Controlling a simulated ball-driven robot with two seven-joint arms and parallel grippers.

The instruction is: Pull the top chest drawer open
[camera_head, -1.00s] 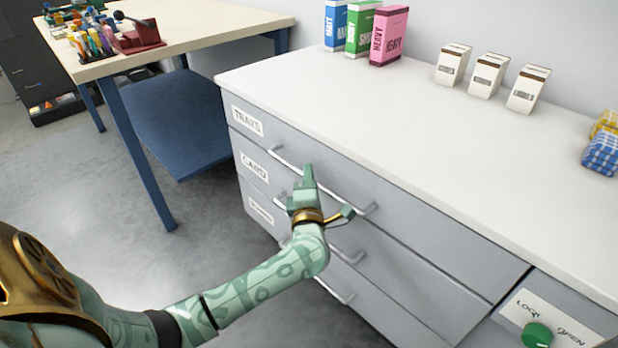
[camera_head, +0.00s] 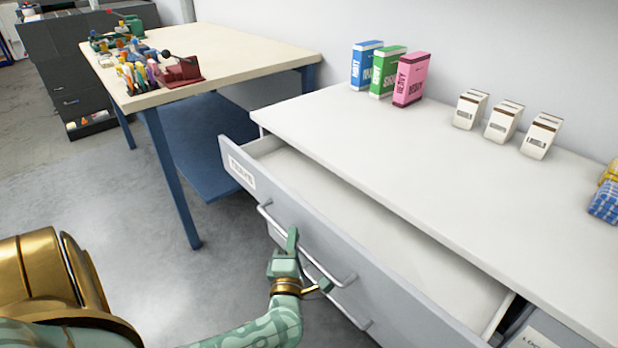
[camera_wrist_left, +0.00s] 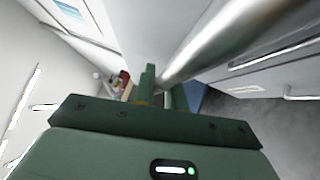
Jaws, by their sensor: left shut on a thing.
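The top chest drawer (camera_head: 300,222), with a label on its front, stands pulled out from the white-topped chest (camera_head: 400,150). Its inside shows as a pale, empty-looking strip. My left gripper (camera_head: 291,243) is shut on the drawer's bar handle (camera_head: 325,272), near the middle of the bar. In the left wrist view the handle (camera_wrist_left: 215,42) runs as a thick metal bar up from between the fingers. My right gripper is in neither view.
Blue, green and pink boxes (camera_head: 411,80) and several small white cartons (camera_head: 502,121) stand at the back of the chest top. A blue-legged table (camera_head: 220,58) with tools is at the left. Grey floor (camera_head: 110,200) is clear before the chest.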

